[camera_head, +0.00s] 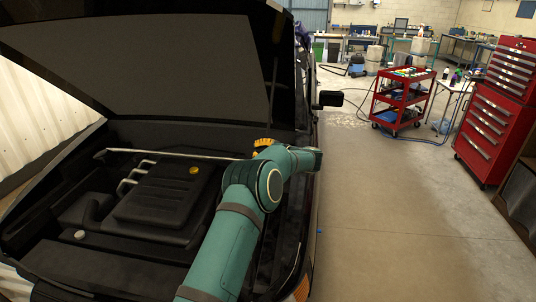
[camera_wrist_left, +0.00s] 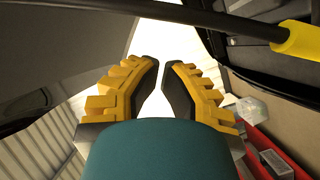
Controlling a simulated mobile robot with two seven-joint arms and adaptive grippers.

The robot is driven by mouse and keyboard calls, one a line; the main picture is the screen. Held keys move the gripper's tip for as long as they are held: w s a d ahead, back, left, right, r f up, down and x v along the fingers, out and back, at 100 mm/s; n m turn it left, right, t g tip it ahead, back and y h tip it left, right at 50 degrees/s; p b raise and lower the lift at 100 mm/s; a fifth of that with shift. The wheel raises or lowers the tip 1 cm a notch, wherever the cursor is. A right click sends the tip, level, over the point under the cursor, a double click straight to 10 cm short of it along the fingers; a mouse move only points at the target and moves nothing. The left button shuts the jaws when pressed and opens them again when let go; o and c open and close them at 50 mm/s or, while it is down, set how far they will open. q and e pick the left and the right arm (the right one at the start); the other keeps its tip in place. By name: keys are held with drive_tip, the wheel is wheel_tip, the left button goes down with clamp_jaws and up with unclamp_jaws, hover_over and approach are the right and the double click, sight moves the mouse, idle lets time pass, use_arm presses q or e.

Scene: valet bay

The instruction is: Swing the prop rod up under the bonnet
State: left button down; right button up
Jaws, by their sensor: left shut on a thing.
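The open bonnet (camera_head: 150,62) slopes up over the engine bay. The thin grey prop rod (camera_head: 200,155) lies low across the back of the bay, its right end at my left gripper (camera_head: 263,144). My arm partly hides that gripper. In the left wrist view, the gripper's yellow fingers (camera_wrist_left: 163,75) have black pads drawn close together, shut on the prop rod, though the contact itself is not clear. A dark rod (camera_wrist_left: 215,18) with a yellow sleeve (camera_wrist_left: 300,40) crosses the top of that view. My right gripper is not in view.
A black engine cover (camera_head: 160,200) with a yellow cap fills the bay below the rod. A door mirror (camera_head: 330,98) juts out right. A red trolley (camera_head: 402,100) and red tool cabinet (camera_head: 495,115) stand farther right. The floor beside the car is clear.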

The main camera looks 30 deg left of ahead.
use_arm(q)
drive_tip(key=d+r, duration=0.1)
drive_tip(key=d, duration=0.8)
drive_tip(key=shift+w+d+r+b, duration=0.15)
drive_tip(key=shift+w+b, duration=0.2)
drive_tip(key=shift+b, duration=0.05)
drive_tip(key=d+f+m+t+h+b, duration=0.2)
drive_tip(key=d+f+m+t+h, duration=0.25)
drive_tip(key=f+m, duration=0.45)
drive_tip(key=d+f+m+t+h+b, duration=0.1)
drive_tip(key=d+f+m+t+h, duration=0.2)
drive_tip(key=d+f+m+t, duration=0.5)
drive_tip(key=s+d+f+m+g+h+b, duration=0.1)
drive_tip(key=s+f+h, duration=0.2)
drive_tip(key=f, duration=0.2)
drive_tip(key=s+d+f+m+g+h, duration=0.1)
drive_tip(key=s+d+f+m+h, duration=0.15)
drive_tip(key=f, duration=0.25)
drive_tip(key=s+d+f+m+g+h+b, duration=0.1)
drive_tip(key=s+d+f+m+g+h, duration=0.1)
drive_tip(key=s, duration=0.8)
drive_tip(key=s+d+f+m+g+h+b, duration=0.1)
drive_tip(key=s+d+f+m+g+h, duration=0.1)
drive_tip(key=s, duration=0.8)
drive_tip(key=s+d+f+m+g+h, duration=0.3)
drive_tip(key=s+d+f+g, duration=0.2)
drive_tip(key=s, duration=0.5)
drive_tip(key=shift+s+d+f+b, duration=0.15)
drive_tip(key=shift+d+f+b, duration=0.35)
drive_tip(key=shift+d, duration=0.5)
